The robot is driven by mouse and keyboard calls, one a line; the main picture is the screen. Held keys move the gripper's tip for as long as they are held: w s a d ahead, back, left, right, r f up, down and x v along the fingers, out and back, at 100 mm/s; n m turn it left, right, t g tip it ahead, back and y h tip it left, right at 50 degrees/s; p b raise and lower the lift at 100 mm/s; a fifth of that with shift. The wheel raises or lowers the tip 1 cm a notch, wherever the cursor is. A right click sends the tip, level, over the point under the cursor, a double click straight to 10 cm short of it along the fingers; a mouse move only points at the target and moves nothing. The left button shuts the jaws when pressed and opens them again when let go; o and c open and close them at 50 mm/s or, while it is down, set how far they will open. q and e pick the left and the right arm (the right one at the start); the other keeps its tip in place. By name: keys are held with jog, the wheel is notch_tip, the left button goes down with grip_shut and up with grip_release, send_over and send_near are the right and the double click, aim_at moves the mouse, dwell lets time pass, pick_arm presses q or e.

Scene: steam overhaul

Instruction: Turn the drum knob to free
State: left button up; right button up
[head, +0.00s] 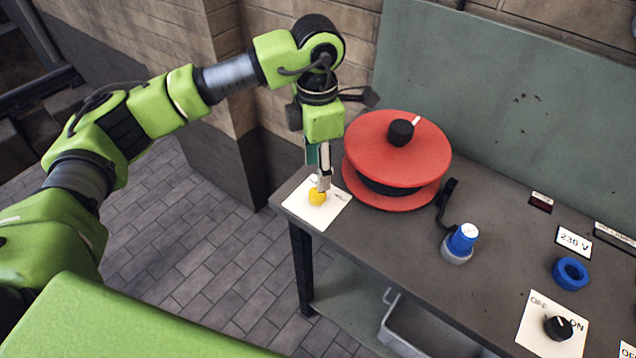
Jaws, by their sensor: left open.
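A red drum (375,150) with two wide flanges and a dark core stands on the dark table. A black knob (401,132) with a white mark sits on its top. A small yellow knob (317,198) sits on a white plate (333,212) at the table's left corner, beside the drum. The plate's lettering is too small to read, and part of it is hidden. My left gripper (323,184) points down at the yellow knob, its fingertips at or just above it. It is open; whether it touches the knob I cannot tell. My right gripper is not in view.
The table (400,235) also carries a blue-capped cable plug (461,243), a blue ring (570,274), a "230 V" label (573,242) and an OFF/ON plate with a black knob (558,328). A grey-green panel (480,90) rises behind. A grey bin (420,330) is below.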

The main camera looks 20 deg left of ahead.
aim_at(318, 193)
pick_arm(q)
notch_tip(318, 193, down, 4)
jog(key=shift+w+r+p, duration=0.1)
jog(key=shift+p, duration=0.25)
notch_tip(318, 193, down, 3)
jog(key=shift+f+p, duration=0.1)
jog(key=shift+p, duration=0.2)
jog(key=shift+f, duration=0.3)
jog(key=c, duration=1.1)
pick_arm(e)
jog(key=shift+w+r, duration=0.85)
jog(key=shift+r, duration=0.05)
